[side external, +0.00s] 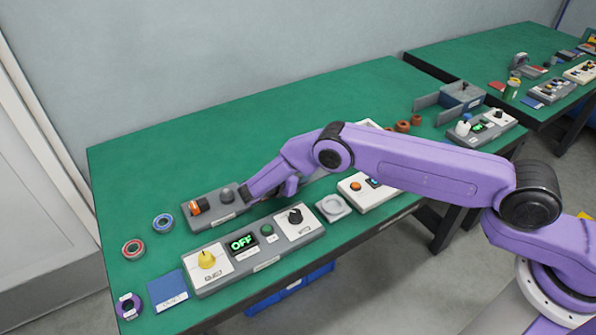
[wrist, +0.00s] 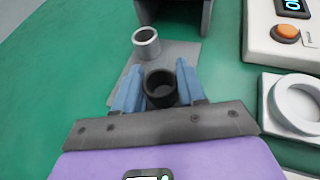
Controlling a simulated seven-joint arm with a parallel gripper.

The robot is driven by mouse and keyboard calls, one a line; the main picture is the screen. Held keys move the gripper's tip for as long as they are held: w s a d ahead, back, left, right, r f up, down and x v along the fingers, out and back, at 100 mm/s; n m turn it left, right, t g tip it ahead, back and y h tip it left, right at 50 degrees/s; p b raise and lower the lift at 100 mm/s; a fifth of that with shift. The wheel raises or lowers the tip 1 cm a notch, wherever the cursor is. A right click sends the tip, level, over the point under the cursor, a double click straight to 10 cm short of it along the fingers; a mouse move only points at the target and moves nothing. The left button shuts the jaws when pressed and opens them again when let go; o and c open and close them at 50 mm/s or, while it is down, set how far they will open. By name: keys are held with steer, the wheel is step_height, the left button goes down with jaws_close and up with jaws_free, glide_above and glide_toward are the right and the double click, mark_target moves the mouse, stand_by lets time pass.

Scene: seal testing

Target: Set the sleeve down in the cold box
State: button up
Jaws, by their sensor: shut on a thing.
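My gripper (wrist: 157,72) has two blue fingers, seen in the wrist view on either side of a short dark sleeve (wrist: 160,96). The sleeve is hollow, with its open end toward the camera, and the fingers are shut on it. A light grey ring-shaped tube (wrist: 146,43) stands upright just beyond it on a flat grey plate (wrist: 184,53). A dark grey open-fronted box (wrist: 206,20), which may be the cold box, is cut off at the top edge. In the side view my arm hides the fingertips, the sleeve and this box.
A white unit with an orange button (wrist: 285,33) and a white round holder (wrist: 300,104) are at the right in the wrist view. In the side view, a long grey panel reading OFF (side external: 264,262) lies along the front. The green table (side external: 200,140) is clear at the back left.

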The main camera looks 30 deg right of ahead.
steer(key=shift+f, duration=0.15)
steer(key=o, duration=1.1)
steer(key=shift+c, duration=0.2)
steer(key=v, duration=1.6)
steer(key=shift+s+a, duration=0.1)
steer(key=shift+s, duration=0.25)
steer(key=shift+s+a+r, duration=0.2)
steer(key=shift+a+r, duration=0.05)
steer(key=shift+a, duration=0.15)
